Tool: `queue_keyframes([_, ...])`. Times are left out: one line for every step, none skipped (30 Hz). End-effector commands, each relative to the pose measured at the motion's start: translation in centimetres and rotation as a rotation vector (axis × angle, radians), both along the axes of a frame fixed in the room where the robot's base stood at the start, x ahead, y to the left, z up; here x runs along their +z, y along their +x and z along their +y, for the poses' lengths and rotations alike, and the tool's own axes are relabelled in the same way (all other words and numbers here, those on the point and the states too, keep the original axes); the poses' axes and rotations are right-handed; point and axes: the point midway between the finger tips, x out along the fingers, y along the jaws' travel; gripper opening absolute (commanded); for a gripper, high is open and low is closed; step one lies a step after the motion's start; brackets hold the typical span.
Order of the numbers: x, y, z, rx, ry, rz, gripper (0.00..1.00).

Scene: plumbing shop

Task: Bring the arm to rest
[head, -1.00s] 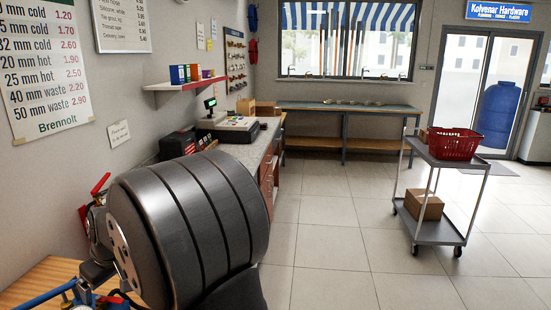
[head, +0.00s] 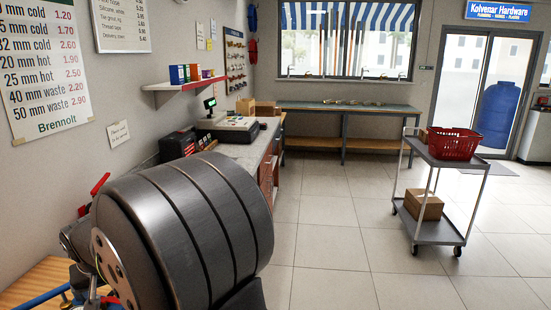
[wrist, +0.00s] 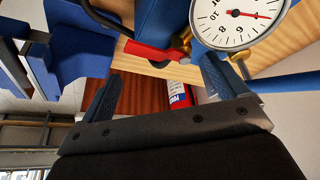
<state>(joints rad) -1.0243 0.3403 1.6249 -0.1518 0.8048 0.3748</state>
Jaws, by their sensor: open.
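My gripper (wrist: 160,80) shows in the wrist view with its two fingers wide apart and nothing between their tips. Beyond the fingers are a red lever (wrist: 150,54), a round white pressure gauge (wrist: 238,20) with a red needle, and a red cylinder with a white label (wrist: 179,96). None is visibly held. In the head view my large dark arm link fills the lower left and hides much of the bench there; my gripper is out of sight in that view.
A wooden bench top (head: 42,277) with a blue pipe (head: 38,303) lies at lower left, close to my arm. A counter with a till (head: 228,129) runs along the left wall. A trolley (head: 432,237) with a red basket (head: 455,143) stands right. The tiled floor between is clear.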

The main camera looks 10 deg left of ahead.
Motion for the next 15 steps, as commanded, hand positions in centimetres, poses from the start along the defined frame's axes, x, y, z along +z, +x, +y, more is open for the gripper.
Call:
queue_keyframes([0.01, -0.11, -0.01, -0.023, -0.001, -0.001, 0.91])
queue_keyframes([0.01, -0.16, -0.02, -0.039, 0.0, 0.0, 0.91])
queue_keyframes([0.01, -0.21, -0.04, -0.06, 0.0, -0.002, 0.91])
queue_keyframes([0.01, -0.26, -0.06, -0.077, 0.0, -0.001, 0.91])
queue_keyframes([0.01, -0.33, -0.07, -0.093, 0.0, 0.0, 0.91])
queue_keyframes([0.0, -0.41, -0.09, -0.115, -0.001, -0.001, 0.91])
queue_keyframes([-0.01, -0.46, -0.1, -0.13, -0.001, -0.001, 0.91])
queue_keyframes([0.0, -0.51, -0.11, -0.147, -0.001, 0.0, 0.91])
queue_keyframes([0.0, -0.56, -0.13, -0.17, -0.001, -0.001, 0.91])
queue_keyframes([0.01, -0.59, -0.14, -0.188, 0.0, -0.002, 0.91])
queue_keyframes([0.0, -0.65, -0.15, -0.205, -0.001, 0.0, 0.91])
queue_keyframes([-0.01, -0.73, -0.16, -0.229, -0.001, 0.0, 0.91])
queue_keyframes([0.0, -0.79, -0.17, -0.245, -0.001, -0.001, 0.91])
queue_keyframes([0.0, -0.85, -0.16, -0.261, -0.001, -0.001, 0.91])
queue_keyframes([0.01, -0.93, -0.15, -0.285, 0.0, 0.0, 0.91])
